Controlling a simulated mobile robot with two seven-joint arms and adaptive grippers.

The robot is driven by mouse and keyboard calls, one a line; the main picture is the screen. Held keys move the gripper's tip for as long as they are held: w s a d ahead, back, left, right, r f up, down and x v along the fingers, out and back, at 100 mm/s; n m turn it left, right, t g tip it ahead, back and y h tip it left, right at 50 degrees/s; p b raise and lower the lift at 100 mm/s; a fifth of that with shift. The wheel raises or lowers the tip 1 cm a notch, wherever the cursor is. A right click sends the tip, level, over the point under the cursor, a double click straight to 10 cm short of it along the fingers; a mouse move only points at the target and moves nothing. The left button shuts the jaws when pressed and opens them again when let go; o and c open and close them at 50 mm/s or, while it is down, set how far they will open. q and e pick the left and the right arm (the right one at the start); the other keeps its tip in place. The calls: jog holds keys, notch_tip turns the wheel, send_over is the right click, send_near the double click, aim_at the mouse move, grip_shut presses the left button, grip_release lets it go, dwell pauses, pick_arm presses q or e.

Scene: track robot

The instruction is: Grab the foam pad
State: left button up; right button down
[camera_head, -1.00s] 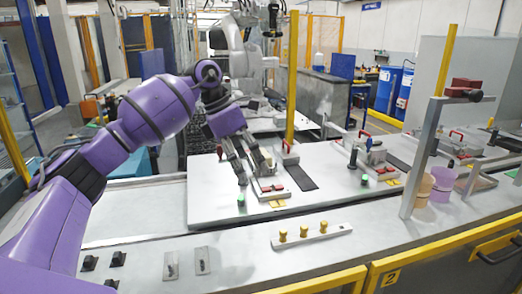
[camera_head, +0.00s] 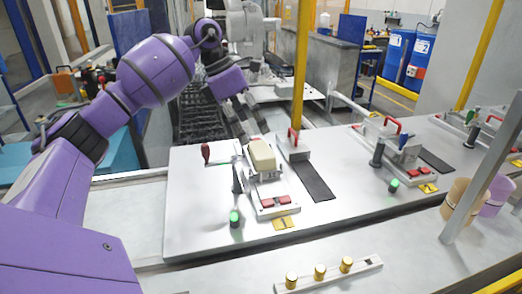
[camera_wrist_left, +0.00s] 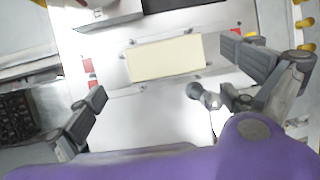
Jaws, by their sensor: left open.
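The foam pad is a cream rectangular block (camera_head: 262,155) resting on a metal fixture (camera_head: 273,190) on the white worktop. In the left wrist view the pad (camera_wrist_left: 165,58) lies across the upper middle, with its long side running left to right. My left gripper (camera_head: 252,130) is open, just behind and above the pad in the head view. In the wrist view my left gripper's fingers (camera_wrist_left: 163,70) are spread wide, one on each side of the pad and apart from it. My right gripper is out of view.
A red-handled lever (camera_head: 207,154) stands left of the pad. A block with a red handle (camera_head: 294,146) is close on its right. A dark post (camera_head: 237,178) and green button (camera_head: 234,218) stand in front. The worktop's left part is clear.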

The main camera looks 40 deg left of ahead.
aim_at(261, 148)
pick_arm(q)
jog(key=shift+d+f+p, duration=0.15)
jog(key=shift+d+f, duration=0.3)
jog(key=shift+f, duration=0.15)
jog(key=shift+d+f+p, duration=0.15)
jog(key=shift+d+f, duration=0.25)
jog(key=shift+f, duration=0.2)
jog(key=p+x, duration=0.1)
jog(key=x, duration=0.2)
jog(key=shift+w+d+f, duration=0.1)
jog(key=shift+w+f, duration=0.05)
jog(key=shift+f, duration=0.1)
jog(key=shift+w+d+f, duration=0.1)
jog(key=shift+f, duration=0.25)
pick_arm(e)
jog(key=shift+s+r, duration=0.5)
pick_arm(q)
jog(key=shift+c, duration=0.4)
jog(key=c, duration=0.8)
